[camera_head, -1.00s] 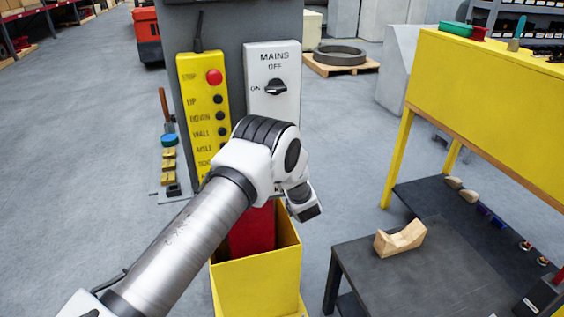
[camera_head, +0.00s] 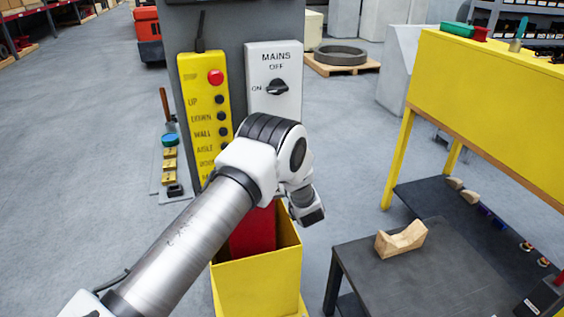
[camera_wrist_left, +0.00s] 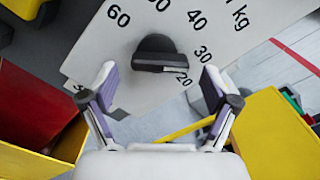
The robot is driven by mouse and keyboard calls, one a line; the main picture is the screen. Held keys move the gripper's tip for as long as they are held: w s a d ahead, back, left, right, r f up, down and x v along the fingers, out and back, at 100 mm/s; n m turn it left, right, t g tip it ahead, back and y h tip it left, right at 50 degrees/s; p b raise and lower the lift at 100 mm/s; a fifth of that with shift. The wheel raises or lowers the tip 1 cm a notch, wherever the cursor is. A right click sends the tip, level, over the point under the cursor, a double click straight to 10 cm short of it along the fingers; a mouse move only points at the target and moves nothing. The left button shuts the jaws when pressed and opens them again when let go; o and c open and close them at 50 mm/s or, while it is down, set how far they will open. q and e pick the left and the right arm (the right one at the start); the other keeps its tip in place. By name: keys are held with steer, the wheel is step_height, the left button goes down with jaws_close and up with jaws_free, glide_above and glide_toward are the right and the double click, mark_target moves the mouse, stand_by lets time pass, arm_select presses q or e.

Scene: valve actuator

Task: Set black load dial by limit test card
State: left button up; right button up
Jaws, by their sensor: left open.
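The black load dial (camera_wrist_left: 158,55) sits on a white plate (camera_wrist_left: 95,50) marked 20 to 60 and kg in the left wrist view. Its bar lies nearly level, with a white line on the right end pointing near the 20. My left gripper (camera_wrist_left: 158,72) is open, one finger on each side of the dial, apparently not touching it. In the head view my left arm reaches in from the left; the fingers and load dial are hidden. I cannot make out a limit test card. My right gripper is out of view.
A yellow pendant (camera_head: 205,85) and a white MAINS switch plate (camera_head: 287,55) are on the grey column. A yellow bin (camera_head: 262,285) with a red thing inside stands below the arm. A dark table (camera_head: 410,275) with a wooden block (camera_head: 400,240) stands right.

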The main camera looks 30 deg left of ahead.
arm_select(q)
steer(key=v, duration=1)
steer(key=shift+s, duration=0.2)
steer(key=s+f+g+h+b, duration=0.15)
steer(key=s+f+h, duration=0.25)
steer(key=s+f, duration=0.55)
steer(key=s+f+g+h+b, duration=0.1)
steer(key=s+f+g+h, duration=0.15)
steer(key=s+f, duration=0.65)
steer(key=s+d+f+n+g+h, duration=0.3)
steer(key=s+d+f+n, duration=0.1)
steer(key=s+n, duration=0.4)
steer(key=s+d+f+n+g+h, duration=0.4)
steer(key=s+d+n, duration=0.2)
steer(key=s+n, duration=0.3)
steer(key=s, duration=0.3)
steer(key=shift+s+g, duration=0.3)
steer(key=shift+s, duration=0.1)
